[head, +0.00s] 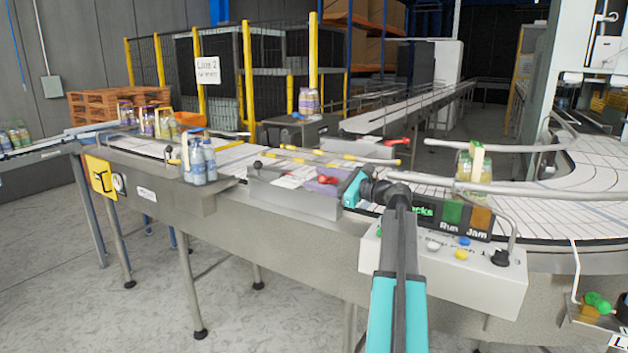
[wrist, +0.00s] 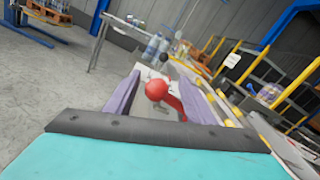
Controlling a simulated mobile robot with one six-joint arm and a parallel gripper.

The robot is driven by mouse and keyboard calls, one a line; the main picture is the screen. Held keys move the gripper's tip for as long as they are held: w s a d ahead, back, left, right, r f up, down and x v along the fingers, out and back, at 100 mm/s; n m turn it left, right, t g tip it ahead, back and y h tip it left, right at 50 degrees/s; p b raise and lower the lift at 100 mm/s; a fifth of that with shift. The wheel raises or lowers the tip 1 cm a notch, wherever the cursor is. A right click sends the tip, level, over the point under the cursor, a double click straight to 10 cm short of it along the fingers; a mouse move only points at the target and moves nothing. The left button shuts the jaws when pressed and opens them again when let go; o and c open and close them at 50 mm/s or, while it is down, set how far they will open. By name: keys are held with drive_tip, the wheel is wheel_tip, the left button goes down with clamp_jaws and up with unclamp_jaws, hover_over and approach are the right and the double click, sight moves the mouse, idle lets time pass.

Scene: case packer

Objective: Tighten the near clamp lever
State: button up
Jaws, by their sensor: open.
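The near clamp lever is red with a round ball knob (wrist: 156,90). In the head view its red part (head: 327,180) shows beside the purple fingers, on the near side of the conveyor. My gripper (head: 322,181) is open and reaches left along the near rail. In the wrist view the ball knob appears between the two purple fingers of my gripper (wrist: 162,82), nearer the left one. A gap shows on both sides of it, and I cannot tell its exact depth between them. The lever's pivot is partly hidden by the gripper.
A second red lever (head: 397,141) sits on the far side. A black knob (head: 257,165) stands left of my gripper. A control box (head: 440,262) is close on the right, below my arm. Yellow-tipped rails cross the conveyor.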

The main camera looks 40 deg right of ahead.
drive_tip(key=b+v, duration=0.2)
drive_tip(key=v, duration=0.9)
drive_tip(key=shift+s+f, duration=0.1)
drive_tip(key=shift+c, duration=0.2)
